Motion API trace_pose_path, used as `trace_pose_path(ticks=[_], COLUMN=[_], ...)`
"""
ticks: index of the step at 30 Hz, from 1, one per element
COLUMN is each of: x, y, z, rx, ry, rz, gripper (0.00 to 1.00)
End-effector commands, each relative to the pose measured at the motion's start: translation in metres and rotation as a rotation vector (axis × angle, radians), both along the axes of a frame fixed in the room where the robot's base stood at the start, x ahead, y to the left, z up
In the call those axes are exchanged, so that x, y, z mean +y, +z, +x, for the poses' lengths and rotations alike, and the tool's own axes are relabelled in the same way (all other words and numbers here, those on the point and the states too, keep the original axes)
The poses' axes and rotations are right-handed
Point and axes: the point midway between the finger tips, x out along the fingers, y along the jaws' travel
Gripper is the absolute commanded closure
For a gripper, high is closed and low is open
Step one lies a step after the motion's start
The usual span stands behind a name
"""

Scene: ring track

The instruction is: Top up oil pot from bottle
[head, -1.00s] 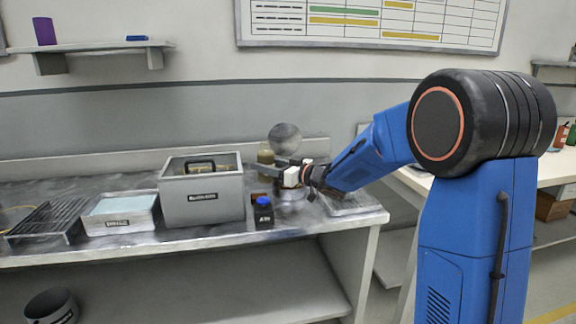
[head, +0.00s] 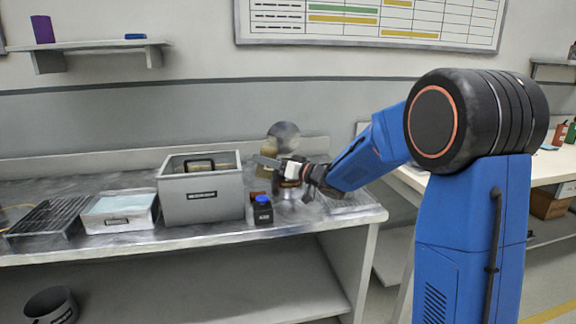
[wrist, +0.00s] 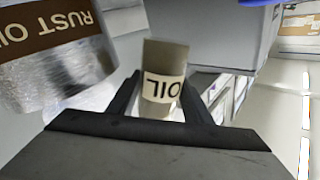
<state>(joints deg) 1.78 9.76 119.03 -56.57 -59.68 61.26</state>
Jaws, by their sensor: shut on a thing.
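The bottle is an olive-brown cylinder with a cream label reading OIL (wrist: 162,88). It stands between the two dark fingers of my gripper (wrist: 163,100), which is shut on it. In the head view the bottle (head: 268,146) shows pale olive beyond my gripper (head: 270,162), above the bench. The oil pot (wrist: 62,78) is a shiny metal vessel with a brown band reading RUST OIL, left of the bottle in the wrist view, apart from it. In the head view the pot (head: 286,193) is mostly hidden below my gripper. The pot's opening is not visible.
A grey open bin (head: 202,195) stands left of the gripper. A black bottle with a blue cap (head: 263,212) stands in front. A round grey disc (head: 284,137) rises behind. A white tray (head: 120,212) and a dark rack (head: 47,219) are farther left.

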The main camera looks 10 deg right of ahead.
Motion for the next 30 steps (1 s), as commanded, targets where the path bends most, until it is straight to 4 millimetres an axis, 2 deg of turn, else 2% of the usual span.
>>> trace_pose_path(ticks=[8,18,30], x=[-0.004,-0.008,-0.007], y=[0.015,0.014,0.016], z=[0.003,0.006,0.006], rx=[0.079,0.177,0.205], ry=[0.000,0.000,0.000], rz=[0.111,0.246,0.283], gripper=[0.84,0.84,0.84])
